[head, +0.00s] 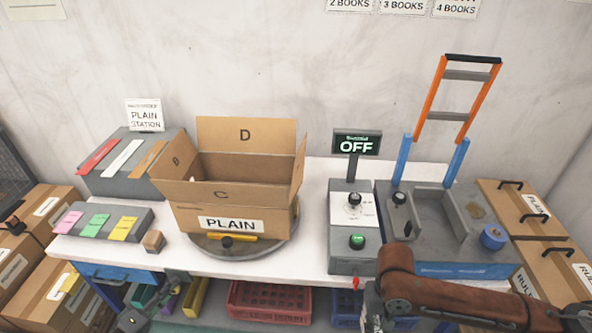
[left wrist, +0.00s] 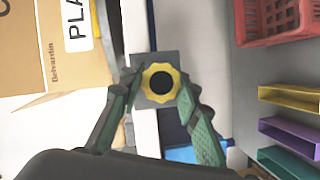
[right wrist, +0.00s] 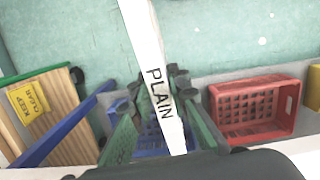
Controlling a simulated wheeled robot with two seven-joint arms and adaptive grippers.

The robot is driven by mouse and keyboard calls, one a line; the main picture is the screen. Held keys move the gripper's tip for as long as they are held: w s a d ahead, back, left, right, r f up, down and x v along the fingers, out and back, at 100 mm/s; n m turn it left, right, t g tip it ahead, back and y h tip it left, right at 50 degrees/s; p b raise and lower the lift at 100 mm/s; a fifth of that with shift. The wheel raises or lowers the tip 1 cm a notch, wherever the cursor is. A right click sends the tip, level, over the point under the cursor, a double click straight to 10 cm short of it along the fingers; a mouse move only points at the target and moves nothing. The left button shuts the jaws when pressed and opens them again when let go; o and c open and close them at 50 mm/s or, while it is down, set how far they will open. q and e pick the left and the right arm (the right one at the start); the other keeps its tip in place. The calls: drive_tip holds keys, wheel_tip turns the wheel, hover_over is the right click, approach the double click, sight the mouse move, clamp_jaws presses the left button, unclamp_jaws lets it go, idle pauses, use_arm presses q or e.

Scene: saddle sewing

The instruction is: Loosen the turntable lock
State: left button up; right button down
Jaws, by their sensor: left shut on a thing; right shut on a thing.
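The turntable (head: 205,247) is a grey disc under an open cardboard box (head: 185,222) marked PLAIN. A yellow bar (head: 245,237) shows at its front. In the left wrist view a yellow scalloped knob (left wrist: 174,75) with a black centre sits on a dark square plate (left wrist: 145,62) at the table edge. My right gripper (right wrist: 158,98) is shut on a white strip marked PLAIN (right wrist: 146,45), held in front of the table.
A grey control box (head: 343,245) with an OFF display stands right of the turntable. Coloured cards (head: 97,224) and a small wooden block (head: 154,240) lie left. A red crate (head: 268,303) and coloured bins are below the tabletop. Cartons stand on both sides.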

use_arm(q)
drive_tip(key=shift+n+t+h+b, duration=0.3)
drive_tip(key=shift+n+b, duration=0.7)
drive_tip(key=shift+b, duration=2.05)
use_arm(e)
drive_tip(key=shift+g, duration=0.4)
drive_tip(key=shift+w+f, duration=0.2)
drive_tip(key=shift+f, duration=4.35)
drive_tip(key=shift+f, duration=0.1)
use_arm(q)
drive_tip(key=shift+f+n+t+b, duration=0.2)
drive_tip(key=shift+n+b, duration=0.8)
drive_tip(key=shift+b, duration=2.25)
drive_tip(key=shift+r+n+t+h+b, duration=0.1)
drive_tip(key=shift+n+t+h+b, duration=0.25)
drive_tip(key=shift+b, duration=0.65)
use_arm(e)
wheel_tip(320, 180, down, 13)
drive_tip(key=g, duration=0.1)
use_arm(q)
drive_tip(key=shift+r, duration=0.1)
